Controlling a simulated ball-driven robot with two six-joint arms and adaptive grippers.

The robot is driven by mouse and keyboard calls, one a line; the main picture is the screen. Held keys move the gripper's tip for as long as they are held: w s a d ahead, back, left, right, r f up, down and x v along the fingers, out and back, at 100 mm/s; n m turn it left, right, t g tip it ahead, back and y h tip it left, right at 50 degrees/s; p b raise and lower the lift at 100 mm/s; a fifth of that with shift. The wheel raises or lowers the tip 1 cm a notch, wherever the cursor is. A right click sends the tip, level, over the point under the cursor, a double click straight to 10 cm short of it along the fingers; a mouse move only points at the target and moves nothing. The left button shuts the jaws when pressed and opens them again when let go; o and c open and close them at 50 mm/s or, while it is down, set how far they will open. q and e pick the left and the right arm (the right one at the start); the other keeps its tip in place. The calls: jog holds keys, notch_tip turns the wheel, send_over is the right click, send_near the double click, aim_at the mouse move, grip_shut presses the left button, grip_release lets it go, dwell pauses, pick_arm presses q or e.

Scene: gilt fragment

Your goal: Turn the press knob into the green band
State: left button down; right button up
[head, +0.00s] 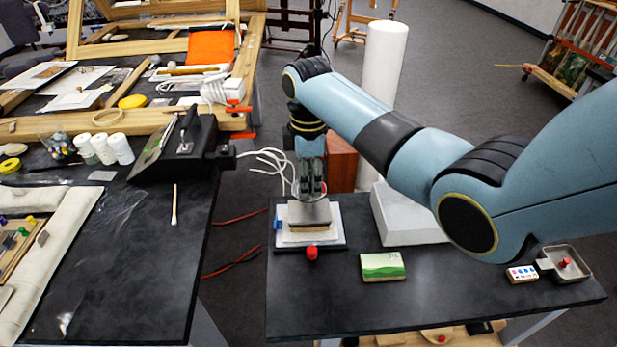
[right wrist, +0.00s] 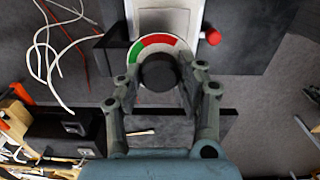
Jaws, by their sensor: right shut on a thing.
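The press (head: 296,238) stands at the left end of the right-hand black table, with a grey block over a white plate. My right gripper (head: 311,188) points down above it. In the right wrist view, my right gripper (right wrist: 161,82) is shut on the round black press knob (right wrist: 158,72), one finger on each side. Behind the knob is a dial with a green band (right wrist: 136,51), a red band (right wrist: 162,40) and white parts. Any pointer mark on the knob is hidden or too small to tell. My left gripper is not in view.
A red knob (head: 312,253) sticks out at the press's front. A green-and-white card (head: 383,266), a pale grey block (head: 405,215) and a small metal tray (head: 566,264) share the table. White cables (head: 270,160) hang left of my gripper. The table's front middle is clear.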

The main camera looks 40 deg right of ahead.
jog(key=m, duration=0.4)
jog(key=shift+m, duration=0.3)
jog(key=m, duration=0.3)
jog(key=shift+m, duration=0.4)
jog(key=m, duration=0.4)
jog(key=shift+d, duration=0.1)
jog(key=m, duration=0.8)
jog(key=shift+m, duration=0.3)
jog(key=m, duration=0.3)
jog(key=shift+m, duration=0.4)
jog(key=m, duration=0.8)
jog(key=shift+m, duration=0.5)
